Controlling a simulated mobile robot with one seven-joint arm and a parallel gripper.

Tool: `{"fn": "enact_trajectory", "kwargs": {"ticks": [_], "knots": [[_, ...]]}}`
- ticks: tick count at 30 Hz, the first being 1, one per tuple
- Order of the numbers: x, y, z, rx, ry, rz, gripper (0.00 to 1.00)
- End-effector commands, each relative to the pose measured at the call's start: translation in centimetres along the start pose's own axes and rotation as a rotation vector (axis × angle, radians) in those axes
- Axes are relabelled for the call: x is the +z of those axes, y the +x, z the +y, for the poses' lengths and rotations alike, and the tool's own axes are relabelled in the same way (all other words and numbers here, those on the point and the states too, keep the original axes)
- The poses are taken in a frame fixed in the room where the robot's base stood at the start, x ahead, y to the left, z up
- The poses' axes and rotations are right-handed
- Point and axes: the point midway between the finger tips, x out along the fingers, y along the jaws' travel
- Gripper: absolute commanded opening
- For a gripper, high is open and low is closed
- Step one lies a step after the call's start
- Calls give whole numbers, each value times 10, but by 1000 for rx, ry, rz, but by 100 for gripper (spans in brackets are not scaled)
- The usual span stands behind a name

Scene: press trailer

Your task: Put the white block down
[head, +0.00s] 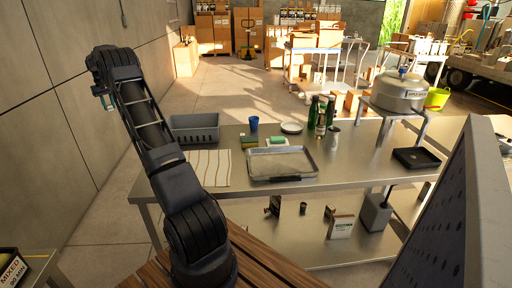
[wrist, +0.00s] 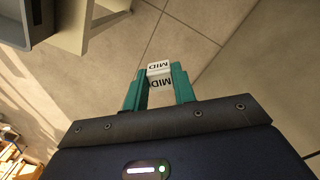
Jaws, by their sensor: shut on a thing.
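In the head view my gripper (head: 108,101) is raised at the upper left, left of the steel table (head: 222,205) and in front of the wall. Behind the block the wrist view shows tiled floor.
The table holds a grey crate (head: 195,128), a striped cloth (head: 209,168), a blue cup (head: 254,124), a metal tray (head: 310,175), green bottles (head: 312,112) and a black tray (head: 416,158). A bare strip runs along the front edge. Grey panelling (head: 468,200) stands at right.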

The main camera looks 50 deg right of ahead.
Motion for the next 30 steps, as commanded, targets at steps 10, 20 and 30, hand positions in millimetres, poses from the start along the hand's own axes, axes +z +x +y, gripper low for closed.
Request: {"fn": "enact_trajectory", "kwargs": {"ticks": [10, 20, 30], "knots": [[27, 0, 156, 0, 123, 0, 4], [75, 0, 292, -1, 232, 0, 4], [146, 0, 424, -1, 347, 0, 4]]}}
